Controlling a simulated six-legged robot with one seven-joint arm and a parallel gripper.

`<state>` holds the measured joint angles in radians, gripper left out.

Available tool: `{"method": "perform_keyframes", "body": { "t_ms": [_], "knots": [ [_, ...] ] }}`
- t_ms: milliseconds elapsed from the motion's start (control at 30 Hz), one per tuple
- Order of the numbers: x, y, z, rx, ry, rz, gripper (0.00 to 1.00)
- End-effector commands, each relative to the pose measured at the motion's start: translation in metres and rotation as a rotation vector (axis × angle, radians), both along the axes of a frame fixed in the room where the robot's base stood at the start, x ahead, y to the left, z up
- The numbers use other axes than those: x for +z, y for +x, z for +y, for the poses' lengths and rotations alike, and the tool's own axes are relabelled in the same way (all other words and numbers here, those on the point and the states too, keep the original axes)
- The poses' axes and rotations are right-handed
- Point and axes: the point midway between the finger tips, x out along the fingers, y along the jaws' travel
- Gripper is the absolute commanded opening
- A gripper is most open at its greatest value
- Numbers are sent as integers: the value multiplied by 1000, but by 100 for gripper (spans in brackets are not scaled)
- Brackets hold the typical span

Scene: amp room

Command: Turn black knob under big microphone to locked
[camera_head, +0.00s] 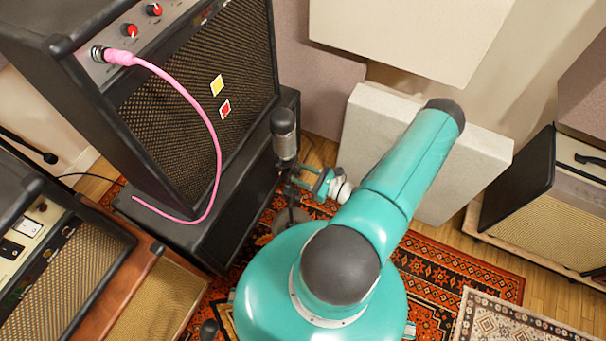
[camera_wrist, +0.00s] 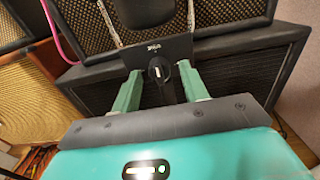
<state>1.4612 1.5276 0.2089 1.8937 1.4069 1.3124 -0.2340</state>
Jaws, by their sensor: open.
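The big microphone (camera_head: 284,133) stands upright on a stand in front of the large amplifier. Its dark lower body (camera_wrist: 146,12) shows at the top of the wrist view. Below it, on a black bracket, is the black knob (camera_wrist: 158,72) with a short white mark that looks nearly upright in the picture. My gripper (camera_wrist: 161,78) is open, with one teal finger on each side of the knob and gaps between. In the head view my gripper (camera_head: 318,181) is just below and right of the microphone; the knob cannot be made out there.
A large amplifier (camera_head: 205,95) with a pink cable (camera_head: 190,97) stands on a black cabinet (camera_head: 235,215) behind the microphone. Smaller amplifiers stand at lower left and right (camera_head: 545,220). A pale panel (camera_head: 365,140) leans behind my arm. A patterned rug (camera_head: 450,275) covers the floor.

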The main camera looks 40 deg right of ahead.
Motion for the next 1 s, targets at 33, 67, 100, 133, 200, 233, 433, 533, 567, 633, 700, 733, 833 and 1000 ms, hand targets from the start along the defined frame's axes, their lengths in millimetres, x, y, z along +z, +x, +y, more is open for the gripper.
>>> {"method": "perform_keyframes", "body": {
  "t_ms": [33, 67, 100, 133, 200, 233, 433, 533, 567, 633, 700, 733, 833, 1000],
  "knots": [
    [0, 0, 0, 0, 0, 0, 44],
    [0, 0, 0, 0, 0, 0, 44],
    [0, 0, 0, 0, 0, 0, 44],
    [0, 0, 0, 0, 0, 0, 38],
    [0, 0, 0, 0, 0, 0, 24],
    [0, 0, 0, 0, 0, 0, 18],
    [0, 0, 0, 0, 1, 0, 1],
    [0, -1, 0, 0, 8, 3, 1],
    [0, -1, 0, 0, 11, 4, 1],
    [0, -1, 0, 0, 24, 9, 1],
    [0, -1, 0, 0, 44, 16, 1],
    [0, -1, 0, 0, 56, 20, 1],
    [0, -1, 0, 0, 102, 36, 1],
    [0, -1, 0, 0, 217, 77, 1]
  ]
}}
